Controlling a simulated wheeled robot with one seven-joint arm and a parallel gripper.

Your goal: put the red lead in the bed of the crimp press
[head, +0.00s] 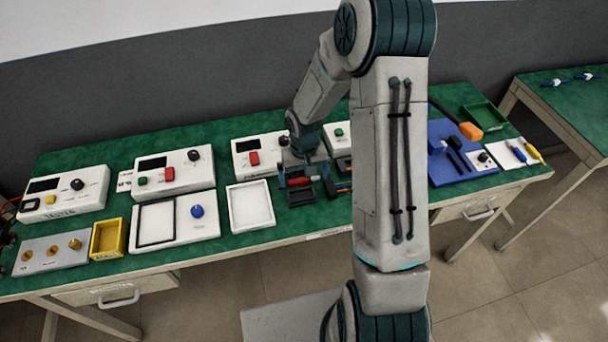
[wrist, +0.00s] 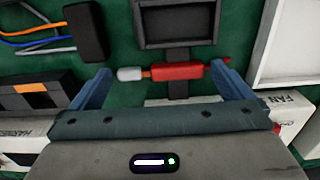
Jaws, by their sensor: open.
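The red lead (wrist: 176,71) has a red body and a white end. In the wrist view it lies crosswise between my gripper's blue fingers, over a dark strip below a dark tray. The red lead also shows small in the head view (head: 305,180). My gripper (wrist: 162,72) is open, with one finger near each end of the lead; I cannot tell whether either touches it. In the head view my gripper (head: 299,181) is low over the table. A blue-based device with a black lever and orange handle (head: 470,131), likely the crimp press, stands right of my arm; its bed is not clear.
The dark tray (wrist: 178,22) is just beyond the lead. A white tray (head: 250,205) lies left of my gripper. White instrument boxes (head: 174,170) line the table's left. A blue and a yellow lead (head: 533,152) lie on a white card at the right, near a green tray (head: 484,116).

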